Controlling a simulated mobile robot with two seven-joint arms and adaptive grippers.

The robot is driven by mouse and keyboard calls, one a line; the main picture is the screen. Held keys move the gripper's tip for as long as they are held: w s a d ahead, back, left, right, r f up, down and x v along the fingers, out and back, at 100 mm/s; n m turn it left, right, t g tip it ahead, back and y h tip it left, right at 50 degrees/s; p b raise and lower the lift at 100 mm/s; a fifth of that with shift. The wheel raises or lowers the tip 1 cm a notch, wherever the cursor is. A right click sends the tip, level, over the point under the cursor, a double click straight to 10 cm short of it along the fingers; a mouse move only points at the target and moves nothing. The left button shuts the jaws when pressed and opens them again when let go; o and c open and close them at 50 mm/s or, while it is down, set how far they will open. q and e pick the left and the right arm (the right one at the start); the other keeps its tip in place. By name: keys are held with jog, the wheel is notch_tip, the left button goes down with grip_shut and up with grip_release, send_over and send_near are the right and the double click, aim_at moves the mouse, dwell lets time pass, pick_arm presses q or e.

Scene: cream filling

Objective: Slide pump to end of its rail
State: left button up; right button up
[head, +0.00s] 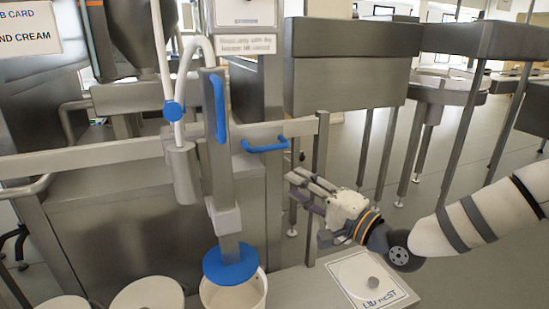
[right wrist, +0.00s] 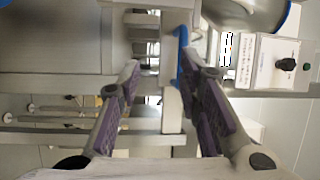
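The pump (head: 220,155) is a grey upright column with a vertical blue handle (head: 219,108) and a blue disc (head: 230,266) at its foot. It sits on a horizontal grey rail (head: 100,157), left of the rail's right end. My left gripper is not in view.
A white bucket (head: 234,294) stands under the disc. A lid nest board (head: 370,279) with a knobbed lid lies below my right arm. A grey post (head: 317,190) stands at the rail's right end. Round white lids (head: 147,294) are at lower left.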

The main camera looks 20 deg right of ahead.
aim_at(267, 148)
jog(key=shift+t, duration=0.5)
jog(key=r+x, duration=0.1)
jog(key=x, duration=0.3)
jog(key=d+x, duration=0.1)
jog(key=x, duration=0.3)
jog(key=r+b+x, duration=0.1)
jog(key=x, duration=0.3)
jog(key=shift+w+r, duration=0.3)
jog(key=shift+r, duration=0.1)
jog(key=shift+d, duration=0.1)
grip_shut()
